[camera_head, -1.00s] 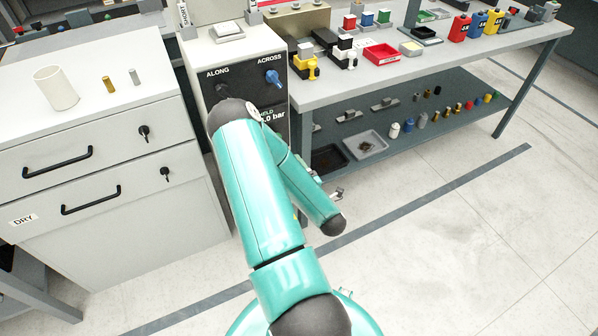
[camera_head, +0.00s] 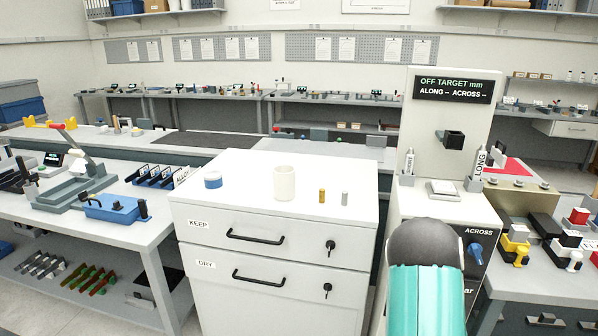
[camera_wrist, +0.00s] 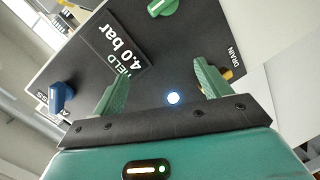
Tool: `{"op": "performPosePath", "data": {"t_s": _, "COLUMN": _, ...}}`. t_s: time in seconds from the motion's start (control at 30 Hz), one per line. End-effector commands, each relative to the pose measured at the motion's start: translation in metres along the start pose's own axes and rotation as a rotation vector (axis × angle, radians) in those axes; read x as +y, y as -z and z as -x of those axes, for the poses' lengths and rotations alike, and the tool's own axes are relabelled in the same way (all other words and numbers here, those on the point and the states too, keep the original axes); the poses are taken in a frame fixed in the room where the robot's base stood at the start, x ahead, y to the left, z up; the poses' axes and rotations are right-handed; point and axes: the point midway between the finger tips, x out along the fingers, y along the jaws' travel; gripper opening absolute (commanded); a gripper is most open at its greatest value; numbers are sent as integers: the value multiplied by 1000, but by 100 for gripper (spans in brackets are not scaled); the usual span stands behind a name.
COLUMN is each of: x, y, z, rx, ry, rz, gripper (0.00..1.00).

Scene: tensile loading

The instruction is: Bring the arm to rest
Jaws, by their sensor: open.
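My gripper (camera_wrist: 163,88) shows in the wrist view with its two green fingers apart and nothing between them. It faces the dark control panel (camera_wrist: 140,75) of the test machine, which reads 4.0 bar. I cannot tell the exact gap to the panel. In the head view, my teal arm link with its dark joint rises at the lower right, in front of the machine (camera_head: 440,120); the gripper is hidden there. The machine's display (camera_head: 453,88) reads "OFF TARGET mm, ALONG --, ACROSS --".
A blue knob (camera_wrist: 60,98), a green knob (camera_wrist: 163,8) and a yellow drain handle (camera_wrist: 228,73) stick out near my fingers. A white drawer cabinet (camera_head: 270,255) stands left of the machine, with a white cup (camera_head: 284,183) on top. Benches stand on both sides.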

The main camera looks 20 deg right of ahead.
Motion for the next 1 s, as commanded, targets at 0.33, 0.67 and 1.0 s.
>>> {"op": "performPosePath", "data": {"t_s": 0.33, "x": 34, "y": 121, "z": 12, "rx": -66, "ry": 208, "rz": -340, "gripper": 76}}
{"op": "performPosePath", "data": {"t_s": 0.67, "x": 55, "y": 227, "z": 88, "rx": -130, "ry": 465, "rz": -576, "gripper": 76}}
{"op": "performPosePath", "data": {"t_s": 1.0, "x": 72, "y": 298, "z": 219, "rx": -230, "ry": 733, "rz": -692, "gripper": 76}}
